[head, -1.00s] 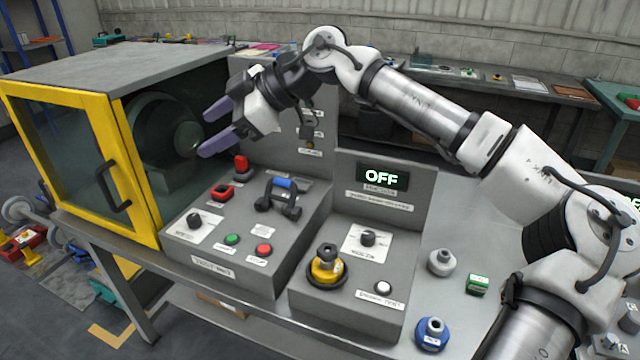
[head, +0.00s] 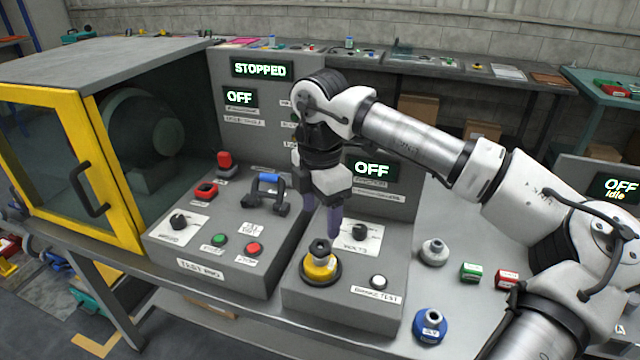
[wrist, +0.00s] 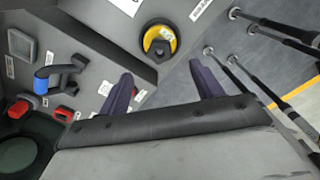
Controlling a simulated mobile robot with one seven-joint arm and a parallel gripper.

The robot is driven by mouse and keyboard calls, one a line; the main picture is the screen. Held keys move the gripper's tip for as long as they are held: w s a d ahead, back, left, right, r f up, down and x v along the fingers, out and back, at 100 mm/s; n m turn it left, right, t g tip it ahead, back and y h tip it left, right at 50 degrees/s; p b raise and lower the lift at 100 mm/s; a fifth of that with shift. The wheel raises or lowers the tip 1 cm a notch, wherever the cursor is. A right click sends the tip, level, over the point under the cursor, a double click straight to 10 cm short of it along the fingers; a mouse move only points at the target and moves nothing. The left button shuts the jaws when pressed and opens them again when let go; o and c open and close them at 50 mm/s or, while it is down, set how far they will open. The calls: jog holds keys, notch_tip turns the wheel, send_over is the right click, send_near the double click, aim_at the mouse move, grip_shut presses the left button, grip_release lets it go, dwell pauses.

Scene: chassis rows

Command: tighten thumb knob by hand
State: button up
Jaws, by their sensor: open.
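A yellow knob with a black top (head: 320,265) sits on a black round base on the right-hand grey console. It is the likely thumb knob, though no label on it can be read. In the wrist view the knob (wrist: 160,42) lies beyond my fingertips, roughly midway between them. My gripper (head: 322,220) points down above the knob, its purple fingers open and empty. The fingertips look apart from the knob. Both fingers also show in the wrist view (wrist: 160,74).
A black VOLTS dial (head: 359,231) and a white button (head: 378,282) are close by on the same console. A blue-barred handle (head: 266,190) stands on the left console. Loose round parts, including a blue one (head: 430,326), stand on the bench at right.

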aim_at(320, 246)
notch_tip(320, 246, down, 7)
jog(key=shift+f+p, duration=0.2)
jog(key=shift+p, duration=0.4)
jog(key=c, duration=1)
jog(key=shift+o, duration=1.2)
jog(key=shift+c, duration=1.1)
jog(key=shift+f+m+b, duration=0.15)
jog(key=shift+m+b, duration=0.35)
jog(key=shift+b, duration=0.05)
jog(key=m+b, duration=0.3)
jog(key=shift+m, duration=0.3)
jog(key=shift+r+m+b, duration=0.2)
jog(key=shift+m+b, duration=0.1)
jog(key=shift+m, duration=0.3)
